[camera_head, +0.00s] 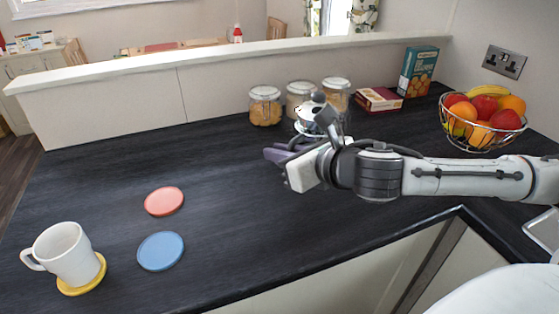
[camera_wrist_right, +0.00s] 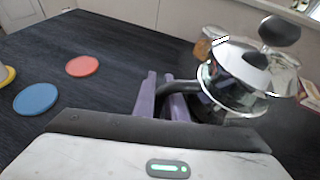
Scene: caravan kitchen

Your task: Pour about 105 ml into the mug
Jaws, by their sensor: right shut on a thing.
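A white mug (camera_head: 66,253) stands upright on a yellow coaster (camera_head: 91,282) at the front left of the counter, its handle to the left. A shiny metal kettle (camera_wrist_right: 238,80) with a black knob (camera_wrist_right: 279,31) fills the right of the wrist view. In the head view the kettle (camera_head: 306,118) is partly hidden behind my right gripper (camera_head: 279,156). The gripper's purple fingers are shut on the kettle's dark handle (camera_wrist_right: 181,87). I cannot tell whether the kettle touches the counter. My left gripper is not in view.
A red coaster (camera_head: 164,201) and a blue coaster (camera_head: 160,251) lie flat beside the mug. Glass jars (camera_head: 265,107), a small box (camera_head: 379,100), a tall box (camera_head: 418,71) and a fruit basket (camera_head: 483,118) stand along the back and right. The counter's middle is clear.

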